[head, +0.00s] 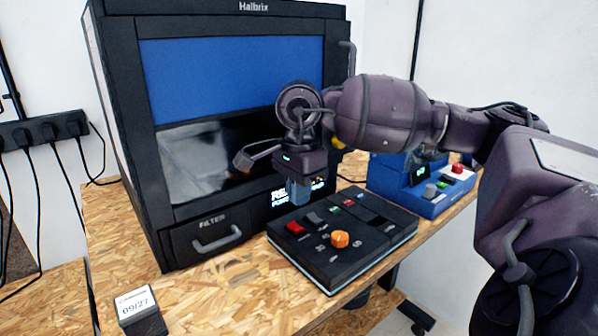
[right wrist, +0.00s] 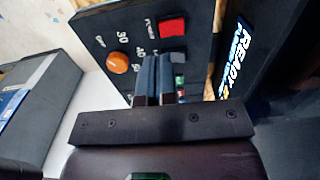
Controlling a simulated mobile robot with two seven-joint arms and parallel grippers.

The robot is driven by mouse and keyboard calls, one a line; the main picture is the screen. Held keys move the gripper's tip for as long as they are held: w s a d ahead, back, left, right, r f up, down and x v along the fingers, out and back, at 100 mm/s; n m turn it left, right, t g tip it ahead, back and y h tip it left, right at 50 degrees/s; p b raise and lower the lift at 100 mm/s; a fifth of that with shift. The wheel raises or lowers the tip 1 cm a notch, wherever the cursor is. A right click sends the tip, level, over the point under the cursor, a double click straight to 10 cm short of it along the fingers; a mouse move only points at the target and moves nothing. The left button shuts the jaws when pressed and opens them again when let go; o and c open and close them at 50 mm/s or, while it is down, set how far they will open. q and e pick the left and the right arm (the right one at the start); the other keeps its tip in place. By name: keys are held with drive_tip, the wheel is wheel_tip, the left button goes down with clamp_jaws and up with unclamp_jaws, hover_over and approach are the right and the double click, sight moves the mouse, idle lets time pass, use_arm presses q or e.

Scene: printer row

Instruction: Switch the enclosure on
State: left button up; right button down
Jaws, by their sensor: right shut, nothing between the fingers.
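The enclosure (head: 115,130) is a tall black cabinet marked Halbrix, with a blue window and a FILTER drawer (head: 212,235). A black control box (head: 335,265) sits on the bench before it, with a red rocker (head: 296,228), a dark rocker (head: 315,219) and an orange knob (head: 340,239). The red rocker (right wrist: 172,26) and orange knob (right wrist: 117,62) also show in the right wrist view. My right gripper (head: 298,195) is shut and empty, pointing down above the box's back edge; its fingertips (right wrist: 160,62) hide part of the panel. My left gripper is out of view.
A lit display (head: 290,193) on the enclosure, partly behind my gripper, reads READY in the right wrist view (right wrist: 234,62). A blue device (head: 400,180) with a red button stands right of the box. A 09/27 block (head: 137,305) stands front left. Power plugs (head: 45,130) hang at left.

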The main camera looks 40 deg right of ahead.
sight(299, 231)
wheel_tip(299, 231, down, 6)
drive_tip(key=shift+r, duration=0.15)
drive_tip(key=shift+f, duration=0.3)
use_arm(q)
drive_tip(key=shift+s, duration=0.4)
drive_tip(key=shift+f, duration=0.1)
